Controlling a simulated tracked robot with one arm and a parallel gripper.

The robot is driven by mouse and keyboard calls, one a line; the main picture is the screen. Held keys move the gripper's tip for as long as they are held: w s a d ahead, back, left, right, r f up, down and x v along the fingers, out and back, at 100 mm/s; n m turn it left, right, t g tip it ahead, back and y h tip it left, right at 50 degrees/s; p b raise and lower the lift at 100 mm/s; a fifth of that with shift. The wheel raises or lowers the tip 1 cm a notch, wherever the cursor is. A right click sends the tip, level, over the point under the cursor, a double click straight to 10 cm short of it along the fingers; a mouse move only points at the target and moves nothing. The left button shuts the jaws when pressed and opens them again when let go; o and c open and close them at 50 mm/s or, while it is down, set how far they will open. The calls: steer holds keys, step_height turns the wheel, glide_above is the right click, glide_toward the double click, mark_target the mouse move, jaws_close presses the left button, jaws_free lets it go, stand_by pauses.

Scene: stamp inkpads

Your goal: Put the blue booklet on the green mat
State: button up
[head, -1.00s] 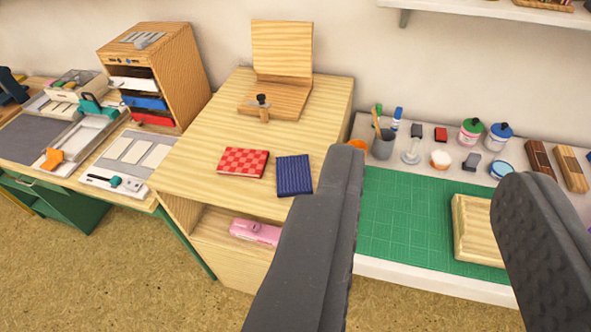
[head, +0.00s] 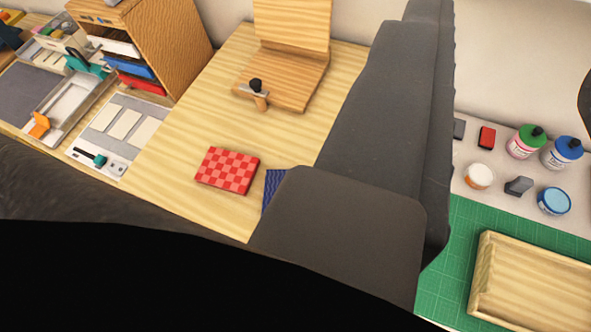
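The blue booklet (head: 272,189) lies on the light wooden cabinet top, just right of the red checked booklet. Only a narrow strip of its left side shows; a finger of my gripper (head: 508,62) hides the rest. This finger fills the middle of the view, and part of the other shows at the right edge. The fingers are wide apart, with nothing seen between them. Whether the near finger touches the booklet cannot be told. The green mat (head: 452,238) lies on the white table at the right, partly hidden by the finger.
The red checked booklet (head: 228,170) lies beside the blue one. A wooden stand (head: 285,80) is at the cabinet's back. A wooden tray (head: 535,285) sits on the mat. Bottles and jars, including a blue jar (head: 554,201), stand behind the mat. A dark shape covers the lower left.

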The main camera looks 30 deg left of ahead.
steer(key=shift+w, duration=0.25)
steer(key=shift+o, duration=0.3)
